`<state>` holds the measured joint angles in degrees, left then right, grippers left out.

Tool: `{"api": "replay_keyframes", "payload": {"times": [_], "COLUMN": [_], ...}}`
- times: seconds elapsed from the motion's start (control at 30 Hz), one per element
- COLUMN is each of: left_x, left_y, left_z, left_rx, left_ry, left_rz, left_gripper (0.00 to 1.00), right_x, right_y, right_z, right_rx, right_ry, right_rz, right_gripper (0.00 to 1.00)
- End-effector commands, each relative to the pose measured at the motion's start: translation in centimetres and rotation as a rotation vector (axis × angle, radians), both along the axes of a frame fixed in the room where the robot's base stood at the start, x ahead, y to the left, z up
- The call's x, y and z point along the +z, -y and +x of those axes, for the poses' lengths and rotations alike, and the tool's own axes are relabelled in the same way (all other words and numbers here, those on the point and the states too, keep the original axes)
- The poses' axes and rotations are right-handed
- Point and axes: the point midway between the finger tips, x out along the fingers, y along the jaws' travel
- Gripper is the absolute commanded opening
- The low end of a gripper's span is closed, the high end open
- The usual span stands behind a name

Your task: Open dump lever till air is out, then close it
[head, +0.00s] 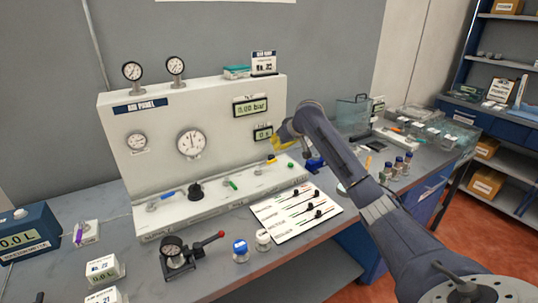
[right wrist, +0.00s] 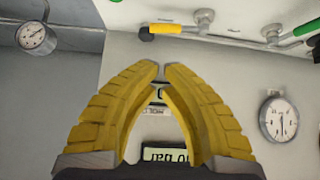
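The white air panel (head: 160,160) stands on the grey bench, with a row of levers along its front ledge. A yellow-handled lever (head: 271,159) sits at the right part of the ledge; it also shows in the right wrist view (right wrist: 180,28), with a dark end. I cannot read which lever is labelled dump. The pressure display (head: 252,107) appears to read 0.00 bar. My right gripper (head: 281,146) is just above the yellow lever. My left gripper is out of view.
A blue lever (head: 168,195), a black knob (head: 195,191) and a green lever (head: 231,184) are further left on the ledge.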

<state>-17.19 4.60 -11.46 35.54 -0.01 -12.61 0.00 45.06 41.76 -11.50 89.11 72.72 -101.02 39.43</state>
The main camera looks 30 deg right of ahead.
Motion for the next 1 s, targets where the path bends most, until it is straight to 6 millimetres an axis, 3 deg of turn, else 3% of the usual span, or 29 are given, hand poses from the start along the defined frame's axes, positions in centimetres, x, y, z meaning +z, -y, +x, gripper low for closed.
{"api": "replay_keyframes", "payload": {"times": [0.23,0.7,1.0], "left_x": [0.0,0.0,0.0], "left_y": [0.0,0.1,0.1], "left_z": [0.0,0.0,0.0], "left_rx": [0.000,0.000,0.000], "left_ry": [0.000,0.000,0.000], "left_rz": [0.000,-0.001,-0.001], "left_gripper": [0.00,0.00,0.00], "right_x": [-0.9,-5.8,-7.2], "right_y": [0.0,0.0,0.1], "right_z": [0.9,5.4,6.7], "right_rx": [-0.001,-0.001,-0.001], "right_ry": [-0.001,-0.001,0.000], "right_rz": [0.004,0.001,-0.001], "right_gripper": [0.00,0.00,0.00]}}
